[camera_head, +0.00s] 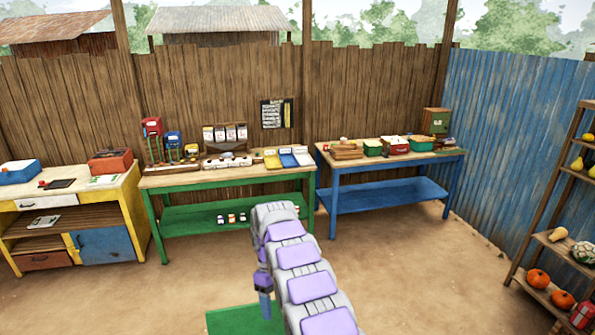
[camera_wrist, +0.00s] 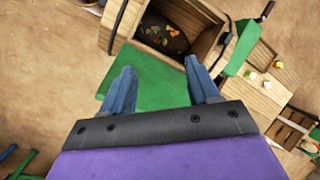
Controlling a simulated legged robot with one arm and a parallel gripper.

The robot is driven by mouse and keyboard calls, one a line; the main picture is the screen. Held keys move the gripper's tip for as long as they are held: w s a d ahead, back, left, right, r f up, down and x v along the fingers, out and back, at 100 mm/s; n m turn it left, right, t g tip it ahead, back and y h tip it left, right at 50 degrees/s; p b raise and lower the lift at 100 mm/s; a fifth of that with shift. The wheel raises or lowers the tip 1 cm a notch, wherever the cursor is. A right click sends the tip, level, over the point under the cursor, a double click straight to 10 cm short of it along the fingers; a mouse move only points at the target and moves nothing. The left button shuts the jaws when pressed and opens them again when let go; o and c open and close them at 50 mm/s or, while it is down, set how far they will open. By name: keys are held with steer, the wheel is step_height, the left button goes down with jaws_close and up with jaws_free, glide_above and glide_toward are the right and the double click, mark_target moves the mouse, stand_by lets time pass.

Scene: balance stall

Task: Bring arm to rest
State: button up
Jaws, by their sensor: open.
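My arm (camera_head: 300,265), in grey and purple segments, rises from the bottom of the head view and bends over near the picture's middle. My gripper (camera_wrist: 159,66) shows in the wrist view with its two blue-grey fingers spread apart and nothing between them. It points down over a green surface (camera_wrist: 150,88) and the near edge of an open wooden bin (camera_wrist: 118,25) holding dark matter and small orange and green scraps.
A yellow bench (camera_head: 128,190), a green table (camera_head: 160,182) and a blue table (camera_head: 335,165) stand along the wooden fence, the tables carrying boxes and goods. A shelf rack (camera_head: 545,240) with pumpkins stands at the right. The dirt floor (camera_head: 430,270) right of my arm is clear.

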steer(key=s+d+r+m+b, duration=0.3)
steer(key=s+d+r+b, duration=0.2)
steer(key=s+d+b, duration=0.25)
steer(key=s+d+f+m+t+b, duration=0.1)
steer(key=s+d+b, duration=0.3)
steer(key=s, duration=0.7)
steer(key=s+d+f+m+t+y+b, duration=0.1)
steer(key=s+d+m+b, duration=0.3)
steer(key=s, duration=0.7)
steer(key=shift+s+d+f+b, duration=0.2)
steer(key=shift+d+f+b, duration=0.3)
steer(key=shift+d, duration=0.65)
steer(key=s+f+m+b, duration=0.1)
steer(key=s+f, duration=0.1)
steer(key=s, duration=0.2)
steer(key=s+d+f+m+b, duration=0.1)
steer(key=s+f+b, duration=0.1)
steer(key=s, duration=0.3)
steer(key=s+d+f+b, duration=0.1)
steer(key=s+f, duration=0.3)
steer(key=shift+s+d+m+t+b, duration=0.2)
steer(key=shift+s+m+t+b, duration=0.1)
steer(key=shift+m+b, duration=0.1)
steer(key=shift+c, duration=0.2)
